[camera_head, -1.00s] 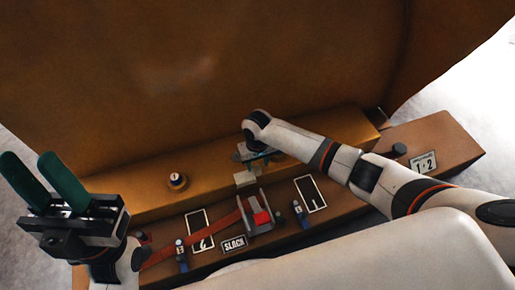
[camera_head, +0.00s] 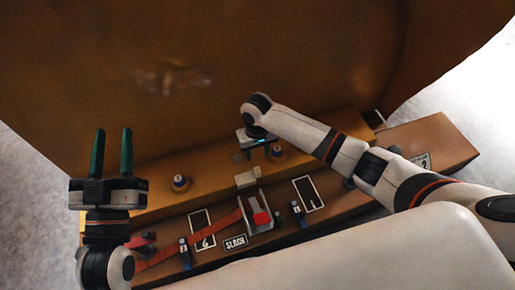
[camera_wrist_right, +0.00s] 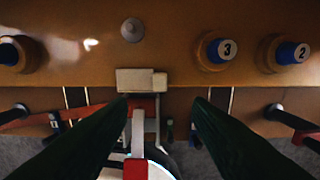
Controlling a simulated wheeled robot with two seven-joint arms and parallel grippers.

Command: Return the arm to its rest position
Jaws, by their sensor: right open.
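My left gripper (camera_head: 112,135) is raised at the left of the head view, its two green fingers upright, apart and empty. My right gripper (camera_head: 258,155) is over the brown ledge, above the ratchet buckle. In the right wrist view my right gripper (camera_wrist_right: 160,103) shows its two dark green fingers well apart with nothing held. The grey buckle with a red part (camera_head: 260,217) sits on the front ledge, and its red part (camera_wrist_right: 135,169) shows between the fingers at the bottom of the wrist view. A red strap (camera_head: 215,230) runs left from the buckle.
A large brown casting (camera_head: 200,70) rises behind the ledge. Blue-topped knobs stand on it, among them one marked 3 (camera_wrist_right: 222,50) and one marked 2 (camera_wrist_right: 298,53). A SLACK label (camera_head: 236,243) is on the front face. A pale block (camera_wrist_right: 140,80) lies just beyond the fingers.

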